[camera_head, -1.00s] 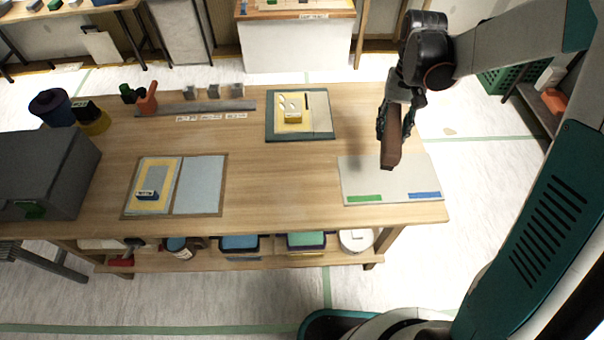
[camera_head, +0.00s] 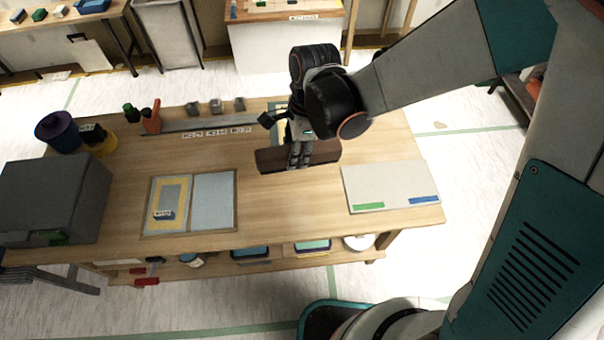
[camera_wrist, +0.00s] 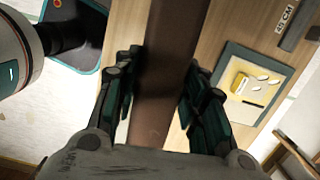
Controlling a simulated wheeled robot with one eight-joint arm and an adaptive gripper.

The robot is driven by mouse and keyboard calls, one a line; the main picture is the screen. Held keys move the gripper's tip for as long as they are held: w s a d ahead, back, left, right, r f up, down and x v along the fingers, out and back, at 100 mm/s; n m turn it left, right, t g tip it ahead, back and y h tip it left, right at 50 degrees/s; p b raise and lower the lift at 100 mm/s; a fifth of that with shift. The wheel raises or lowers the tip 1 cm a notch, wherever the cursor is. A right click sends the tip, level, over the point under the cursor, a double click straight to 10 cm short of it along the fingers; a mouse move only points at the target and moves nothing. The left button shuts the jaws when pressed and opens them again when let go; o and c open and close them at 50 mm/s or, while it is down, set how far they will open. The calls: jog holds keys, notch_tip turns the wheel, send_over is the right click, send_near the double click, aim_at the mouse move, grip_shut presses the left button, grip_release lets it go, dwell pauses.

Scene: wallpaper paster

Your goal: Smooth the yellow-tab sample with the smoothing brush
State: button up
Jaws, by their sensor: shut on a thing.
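My gripper (camera_head: 299,160) is shut on the brown smoothing brush (camera_head: 269,160) and holds it crosswise above the middle of the table. In the wrist view, the brush (camera_wrist: 162,100) runs between the two fingers (camera_wrist: 162,62). The yellow-tab sample shows in the wrist view (camera_wrist: 250,85) on a dark-green-edged board, with a small yellow block and pale curled or oval marks on it. In the head view my gripper and wrist mostly hide this sample; only part of its board shows behind them. The brush appears apart from the sample.
The wooden table (camera_head: 280,205) has clear room in front of the brush. A left board (camera_head: 215,200) carries a sample with a blue-and-white block. A pale panel (camera_head: 390,180) with green and blue strips lies right. A grey box (camera_head: 50,200) and pots stand left; a metal rail is behind.

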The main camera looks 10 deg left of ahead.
jog(key=shift+s, duration=0.1)
notch_tip(320, 180, down, 20)
jog(key=b, duration=1.3)
jog(key=shift+r, duration=0.15)
jog(key=shift+b, duration=0.3)
jog(key=shift+f, duration=0.3)
jog(key=o, duration=1.1)
jog(key=shift+r, duration=0.2)
jog(key=r+p, duration=0.2)
jog(key=r, duration=0.2)
jog(key=d+r+p, duration=0.1)
jog(key=r+p, duration=0.1)
jog(key=r, duration=0.3)
jog(key=d+r+p, duration=0.1)
jog(key=r+p, duration=0.1)
jog(key=r, duration=0.2)
jog(key=shift+w+r, duration=0.3)
jog(key=shift+w, duration=0.05)
jog(key=shift+a, duration=0.1)
